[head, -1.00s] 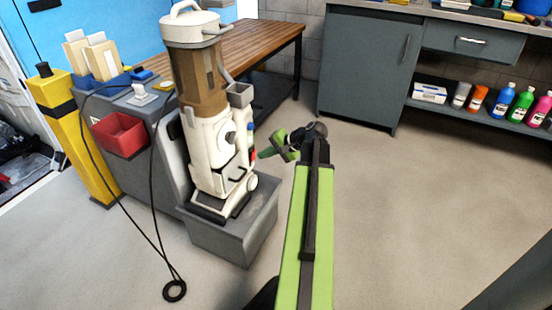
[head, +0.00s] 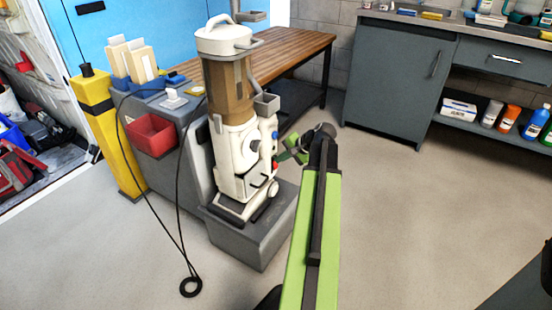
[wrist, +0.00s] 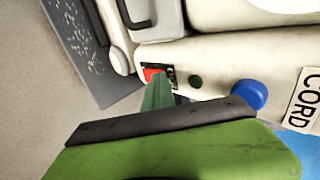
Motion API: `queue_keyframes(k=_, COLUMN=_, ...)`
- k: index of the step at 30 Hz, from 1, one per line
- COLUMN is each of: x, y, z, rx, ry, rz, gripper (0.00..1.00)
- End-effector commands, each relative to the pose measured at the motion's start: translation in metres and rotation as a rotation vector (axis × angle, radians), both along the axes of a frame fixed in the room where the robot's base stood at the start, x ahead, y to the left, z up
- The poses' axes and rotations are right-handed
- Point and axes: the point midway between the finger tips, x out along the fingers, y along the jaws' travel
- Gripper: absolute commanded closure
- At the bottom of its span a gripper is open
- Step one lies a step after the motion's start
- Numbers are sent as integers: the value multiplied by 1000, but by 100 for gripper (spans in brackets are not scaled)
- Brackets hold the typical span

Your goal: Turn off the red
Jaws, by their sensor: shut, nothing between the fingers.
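The upright cream vacuum machine (head: 235,150) stands on a grey block. A red switch (wrist: 152,74) on a dark plate shows on its side in the wrist view, partly hidden by my gripper. It also shows as a red spot in the head view (head: 276,165). My gripper (wrist: 158,88) is shut and empty, its green tip over or right beside the red switch; I cannot tell whether it touches. My gripper also shows in the head view (head: 284,154), at the right side of the machine. A small dark green button (wrist: 195,82) and a blue knob (wrist: 248,95) sit right of the switch.
A grey cart with a red bin (head: 152,134) and a yellow post (head: 110,140) stand at the left. A black cord (head: 181,240) hangs to the floor. A wooden bench (head: 290,52) is behind, and a grey cabinet (head: 395,85) at the back right. The floor at right is clear.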

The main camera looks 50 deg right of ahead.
Motion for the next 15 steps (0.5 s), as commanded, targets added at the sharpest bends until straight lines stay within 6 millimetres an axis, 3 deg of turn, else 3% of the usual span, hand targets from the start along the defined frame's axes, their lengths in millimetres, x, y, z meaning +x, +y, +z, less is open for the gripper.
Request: queue_keyframes(k=15, x=-5, y=-5, z=16, rx=11, ry=-3, rz=-2, gripper=100)
